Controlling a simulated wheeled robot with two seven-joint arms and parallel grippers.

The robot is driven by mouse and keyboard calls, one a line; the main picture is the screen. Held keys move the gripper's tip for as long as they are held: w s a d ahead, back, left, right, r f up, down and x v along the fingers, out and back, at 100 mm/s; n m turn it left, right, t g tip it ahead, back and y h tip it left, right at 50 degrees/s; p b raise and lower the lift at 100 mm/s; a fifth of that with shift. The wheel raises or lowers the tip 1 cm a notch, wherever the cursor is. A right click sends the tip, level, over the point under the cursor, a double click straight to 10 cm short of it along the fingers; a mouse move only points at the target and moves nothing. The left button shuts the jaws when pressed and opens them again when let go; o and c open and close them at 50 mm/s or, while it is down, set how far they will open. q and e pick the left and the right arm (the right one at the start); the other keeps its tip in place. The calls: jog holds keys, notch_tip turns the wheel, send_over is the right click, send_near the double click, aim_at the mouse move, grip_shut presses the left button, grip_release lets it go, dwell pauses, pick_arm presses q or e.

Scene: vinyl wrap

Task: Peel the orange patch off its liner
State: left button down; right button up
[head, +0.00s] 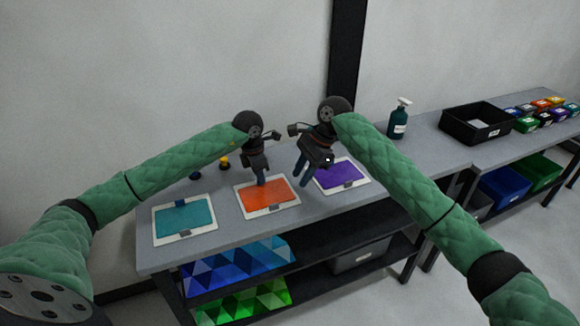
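The orange patch (270,197) lies on its white liner (245,215) in the middle of the bench and looks flat. My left gripper (261,181) points down at the patch's far edge. Its fingers cover that part of the edge, so I cannot tell whether they touch or hold anything. My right gripper (303,175) is to the right, over the gap between the orange and purple patches. Its two fingers show apart, with nothing seen between them.
A teal patch (184,219) lies left on the bench (225,231), and a purple patch (341,175) lies right, partly behind my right gripper. A spray bottle (399,118) and a black bin (476,123) stand farther right. Small yellow and blue items sit behind the teal patch.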

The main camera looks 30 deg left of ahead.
jog(key=shift+m+h, duration=0.3)
jog(key=shift+h, duration=0.2)
jog(key=s+a+f, duration=0.1)
jog(key=a+f, duration=0.1)
jog(key=f, duration=0.1)
jog(key=s+a+f, duration=0.2)
jog(key=f, duration=0.1)
jog(key=s+a+f, duration=0.2)
jog(key=f, duration=0.1)
jog(key=shift+a, duration=0.1)
pick_arm(q)
jog(key=c, duration=2.2)
grip_release()
pick_arm(e)
grip_shut()
pick_arm(q)
jog(key=shift+r, duration=0.75)
jog(key=shift+r, duration=3.35)
pick_arm(e)
jog(key=shift+c, duration=0.2)
grip_release()
